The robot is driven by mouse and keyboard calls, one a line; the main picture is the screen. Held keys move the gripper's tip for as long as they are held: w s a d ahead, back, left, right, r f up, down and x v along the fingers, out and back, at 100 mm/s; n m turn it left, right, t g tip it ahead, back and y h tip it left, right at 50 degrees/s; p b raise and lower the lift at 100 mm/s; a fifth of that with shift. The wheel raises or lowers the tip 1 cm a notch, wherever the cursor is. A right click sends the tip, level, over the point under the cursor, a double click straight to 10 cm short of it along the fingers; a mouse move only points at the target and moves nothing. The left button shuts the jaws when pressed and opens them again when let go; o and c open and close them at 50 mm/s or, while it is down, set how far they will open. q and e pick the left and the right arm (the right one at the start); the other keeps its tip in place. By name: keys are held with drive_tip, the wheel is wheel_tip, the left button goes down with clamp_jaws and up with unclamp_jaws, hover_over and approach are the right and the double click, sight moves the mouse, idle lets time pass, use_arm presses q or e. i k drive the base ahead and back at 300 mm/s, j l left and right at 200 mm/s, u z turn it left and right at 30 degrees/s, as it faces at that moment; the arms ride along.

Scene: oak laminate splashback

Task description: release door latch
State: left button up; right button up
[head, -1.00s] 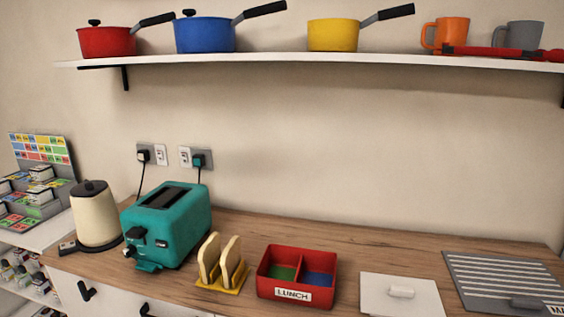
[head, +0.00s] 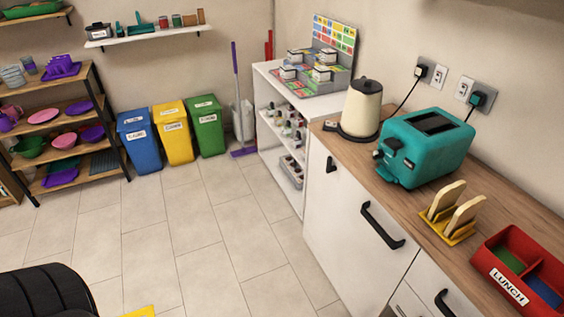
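A white cabinet door (head: 345,215) under the wooden counter has a black bar handle (head: 380,225). A smaller black handle or catch (head: 331,166) sits near its upper left corner. The door looks shut. Another black handle (head: 444,302) is on the white front at the lower right. Neither of my grippers is in view.
The counter (head: 420,212) holds a kettle (head: 361,108), a teal toaster (head: 425,145), a bread rack (head: 453,212) and a red lunch box (head: 495,262). Blue, yellow and green bins (head: 174,133) stand at the back. A black rounded object (head: 45,292) is at lower left. The tiled floor (head: 190,225) is mostly clear.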

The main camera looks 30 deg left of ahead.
sight(330, 168)
drive_tip(key=u, duration=0.7)
drive_tip(key=i+z, duration=0.45)
drive_tip(key=z, duration=0.25)
drive_tip(key=i+j+z, duration=0.1)
drive_tip(key=i+z, duration=0.25)
drive_tip(key=k, duration=0.1)
